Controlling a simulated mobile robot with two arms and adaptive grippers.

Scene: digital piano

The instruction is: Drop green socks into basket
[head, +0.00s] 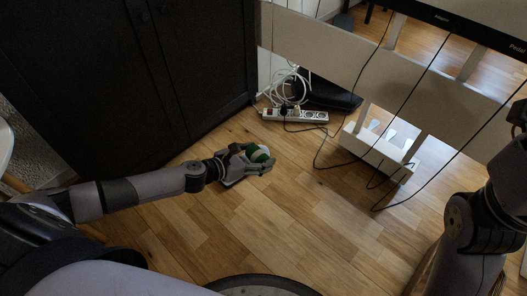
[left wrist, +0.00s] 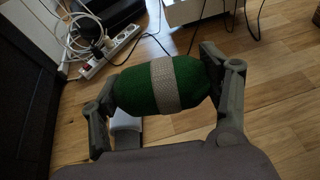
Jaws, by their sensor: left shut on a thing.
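The green socks (left wrist: 133,87) are a rolled bundle with a pale band around the middle. They sit between the two fingers of my left gripper (left wrist: 165,92), which is shut on them. In the head view the socks (head: 259,154) show as green and white at the end of my left arm, over the wooden floor. My left gripper (head: 249,160) partly covers them there. My right arm shows at the right edge of the head view, but its gripper is not clearly visible. No basket can be made out in either view.
A dark cabinet (head: 125,75) stands at the left. A white power strip (head: 295,116) with tangled cables lies on the floor beyond the gripper. The piano stand with its white pedal unit (head: 376,153) is at the right, with black cables hanging. The wooden floor (head: 285,215) in the middle is clear.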

